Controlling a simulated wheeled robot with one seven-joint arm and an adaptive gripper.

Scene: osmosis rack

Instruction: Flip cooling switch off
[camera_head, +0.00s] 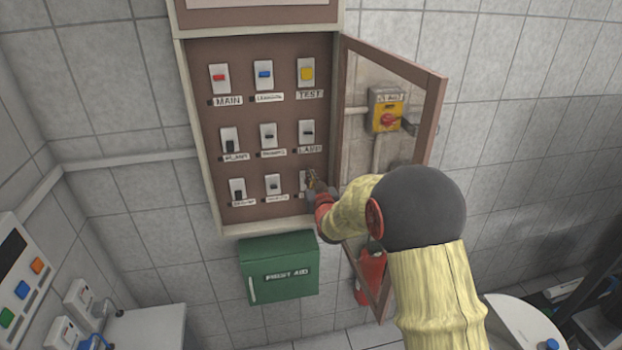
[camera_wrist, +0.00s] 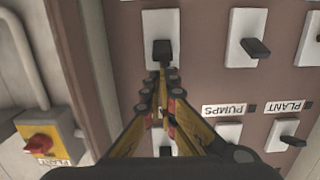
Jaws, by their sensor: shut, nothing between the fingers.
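My gripper (camera_head: 311,180) is shut and empty, its fingertips at the bottom right switch of the open wall panel (camera_head: 222,112). In the wrist view, which is turned upside down, the fingertips (camera_wrist: 160,74) come together right at the dark lever of that white switch (camera_wrist: 174,24). They look close to or touching the lever; I cannot tell which. The bottom right switch's label is mostly hidden by my gripper in the head view. The bottom middle switch (camera_head: 273,186) and bottom left switch (camera_head: 237,190) have dark levers. I cannot read a cooling label.
The glazed panel door (camera_head: 436,115) stands open at the right, close to my arm. A yellow box with a red knob (camera_head: 386,118) is behind it. A green first aid box (camera_head: 278,270) hangs below, and a red extinguisher (camera_head: 372,272) stands lower right.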

